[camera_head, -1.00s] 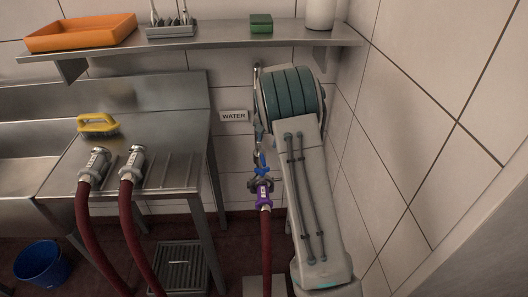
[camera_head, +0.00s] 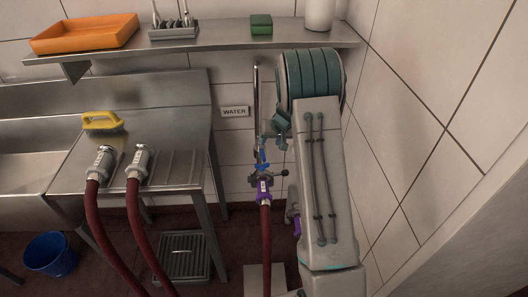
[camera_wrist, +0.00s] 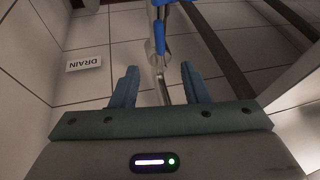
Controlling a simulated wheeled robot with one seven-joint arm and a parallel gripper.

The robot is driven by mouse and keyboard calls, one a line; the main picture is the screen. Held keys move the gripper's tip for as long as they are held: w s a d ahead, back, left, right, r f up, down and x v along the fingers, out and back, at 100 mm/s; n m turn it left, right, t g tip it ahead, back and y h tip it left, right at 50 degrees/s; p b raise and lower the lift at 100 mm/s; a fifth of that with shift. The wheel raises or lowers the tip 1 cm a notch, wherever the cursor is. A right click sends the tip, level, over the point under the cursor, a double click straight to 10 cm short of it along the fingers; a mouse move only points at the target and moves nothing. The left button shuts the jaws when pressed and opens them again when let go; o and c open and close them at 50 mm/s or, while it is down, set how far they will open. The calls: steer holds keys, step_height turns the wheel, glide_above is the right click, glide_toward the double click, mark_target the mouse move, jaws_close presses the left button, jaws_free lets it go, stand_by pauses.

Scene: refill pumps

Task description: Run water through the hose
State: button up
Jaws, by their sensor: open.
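A blue valve handle (camera_head: 262,157) sits on the pipe just above the coupling. My gripper (camera_wrist: 158,88) is open and empty. In the head view, part of it shows beside the pipe above the blue handle, and my arm hides the rest. In the wrist view, a metal pipe with blue parts (camera_wrist: 160,28) lies beyond and between the fingertips; I cannot tell whether they touch.
Two more red hoses with grey couplings (camera_head: 138,160) lie over the steel bench, with a yellow brush (camera_head: 102,122) behind. A shelf (camera_head: 205,53) runs above. A second purple part (camera_head: 293,212) is half hidden by my arm.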

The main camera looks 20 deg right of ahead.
mark_target(264, 153)
steer(key=p+x, duration=0.1)
steer(key=x, duration=0.9)
steer(key=shift+w+f, duration=0.25)
steer(key=shift+f, duration=0.05)
steer(key=shift+c, duration=0.2)
jaws_close()
